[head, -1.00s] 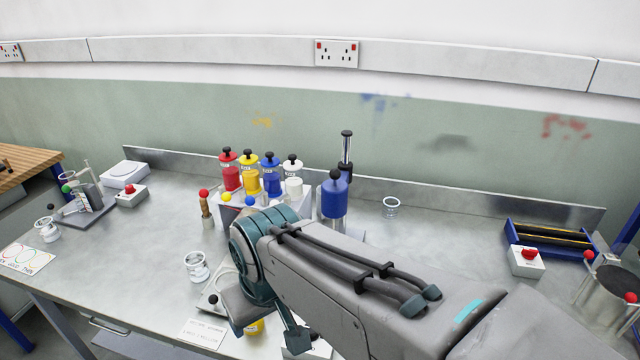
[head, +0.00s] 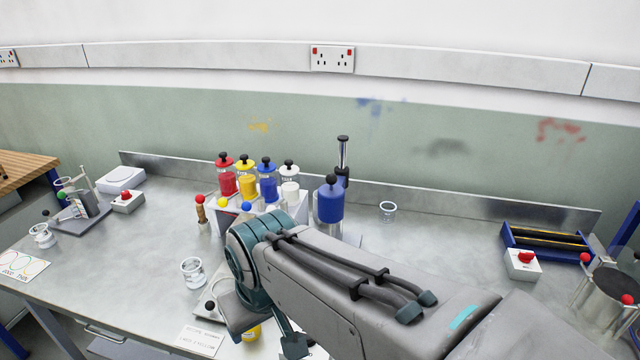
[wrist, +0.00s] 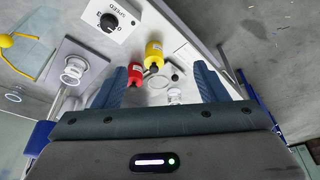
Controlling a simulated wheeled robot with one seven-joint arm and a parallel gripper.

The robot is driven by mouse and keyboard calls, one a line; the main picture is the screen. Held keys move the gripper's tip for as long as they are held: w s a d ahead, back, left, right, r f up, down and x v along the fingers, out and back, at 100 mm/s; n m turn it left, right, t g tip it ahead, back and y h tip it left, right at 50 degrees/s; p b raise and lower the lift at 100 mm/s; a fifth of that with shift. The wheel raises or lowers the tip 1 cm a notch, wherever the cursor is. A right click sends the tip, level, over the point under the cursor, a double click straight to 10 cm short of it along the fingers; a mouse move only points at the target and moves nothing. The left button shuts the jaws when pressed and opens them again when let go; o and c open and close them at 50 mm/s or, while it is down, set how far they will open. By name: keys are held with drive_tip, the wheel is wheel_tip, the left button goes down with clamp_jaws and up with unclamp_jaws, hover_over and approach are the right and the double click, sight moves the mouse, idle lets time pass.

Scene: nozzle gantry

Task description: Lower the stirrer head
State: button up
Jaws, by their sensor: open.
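The stirrer head looks to be the blue cylinder with a black knob (head: 330,203) on an upright metal post (head: 343,160), at the back middle of the bench in the head view. It stands high on the post, and my arm partly hides its base. My gripper (wrist: 160,72) shows in the wrist view with its two fingers apart and nothing held between them. A blue part (wrist: 40,138) at the left of the wrist view may be the stirrer head, but I cannot tell.
A white box with a speed knob (wrist: 108,20) lies ahead of the fingers. Red (wrist: 136,74) and yellow (wrist: 154,54) bottles show between the fingers. Several colour bottles stand on a rack (head: 262,207) left of the cylinder. Glass beakers (head: 387,211) stand nearby. The right bench middle is clear.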

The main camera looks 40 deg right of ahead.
drive_tip(key=shift+w+d, duration=0.15)
drive_tip(key=shift+c, duration=1.4)
drive_tip(key=m+t+h, duration=0.1)
drive_tip(key=t+h, duration=0.5)
drive_tip(key=t, duration=0.2)
approach(326, 187)
drive_tip(key=shift+w+a+f, duration=0.15)
drive_tip(key=shift+w+f, duration=0.3)
drive_tip(key=shift+w+a+f, duration=0.2)
drive_tip(key=shift+w+f, duration=0.2)
drive_tip(key=shift+w, duration=0.1)
drive_tip(key=d+r+n+t+y, duration=0.1)
drive_tip(key=d+n+t+y, duration=0.1)
drive_tip(key=d+t, duration=0.3)
drive_tip(key=s+d+n+t+y, duration=0.1)
drive_tip(key=s+d+n+y, duration=0.15)
drive_tip(key=s+y, duration=0.4)
drive_tip(key=w+a+p, duration=0.1)
drive_tip(key=w, duration=0.3)
drive_tip(key=w+p, duration=0.1)
drive_tip(key=w, duration=0.3)
drive_tip(key=w+a+p, duration=0.1)
drive_tip(key=w, duration=0.3)
drive_tip(key=shift+w+a+f+p, duration=0.3)
drive_tip(key=shift+w+f+p, duration=0.05)
drive_tip(key=shift+w+p, duration=0.05)
drive_tip(key=shift+f, duration=0.1)
clamp_jaws()
